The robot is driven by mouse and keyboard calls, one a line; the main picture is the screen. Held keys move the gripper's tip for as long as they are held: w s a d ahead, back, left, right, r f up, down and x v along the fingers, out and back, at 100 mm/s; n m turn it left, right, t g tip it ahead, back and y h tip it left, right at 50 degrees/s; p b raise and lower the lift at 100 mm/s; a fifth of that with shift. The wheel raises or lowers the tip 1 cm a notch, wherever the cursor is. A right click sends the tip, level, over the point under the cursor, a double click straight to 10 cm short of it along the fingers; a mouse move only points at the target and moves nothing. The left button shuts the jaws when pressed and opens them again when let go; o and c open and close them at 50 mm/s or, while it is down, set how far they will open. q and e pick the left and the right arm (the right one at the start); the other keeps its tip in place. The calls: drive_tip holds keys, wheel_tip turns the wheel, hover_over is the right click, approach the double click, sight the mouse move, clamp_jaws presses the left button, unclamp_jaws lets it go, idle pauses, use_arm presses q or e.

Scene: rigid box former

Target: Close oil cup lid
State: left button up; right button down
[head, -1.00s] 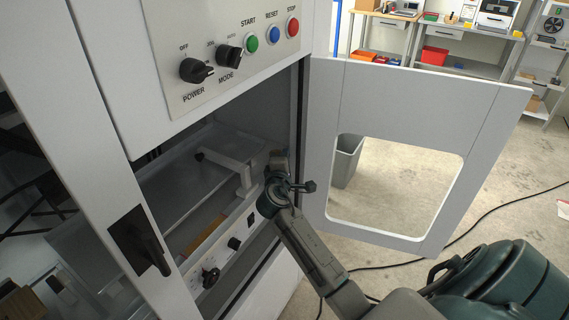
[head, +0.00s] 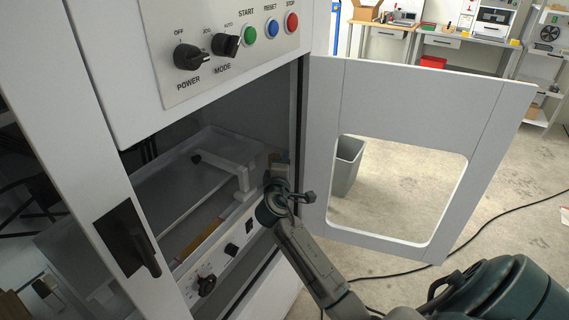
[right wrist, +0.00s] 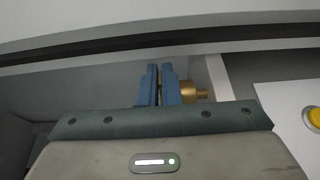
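The brass oil cup (right wrist: 192,92) shows in the right wrist view just right of my fingers, partly hidden behind them. Its lid cannot be made out clearly. My right gripper (right wrist: 160,84) has its two blue fingers nearly together, with only a thin dark gap between them. Nothing clearly held shows in that gap. In the head view, my right gripper (head: 278,162) reaches into the machine's opening at its right side, and my wrist hides most of the fingers and the oil cup. My left gripper is not in view.
The open machine door (head: 405,95), with a window cutout, stands right of my right arm. The control panel (head: 222,45) is above the opening. A metal tray (head: 175,190) lies inside. A black handle (head: 135,240) is on the left frame. A grey bin (head: 345,165) stands beyond the door.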

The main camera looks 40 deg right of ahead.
drive_tip(key=c, duration=1.6)
unclamp_jaws()
drive_tip(key=shift+f, duration=0.1)
drive_tip(key=shift+c, duration=0.2)
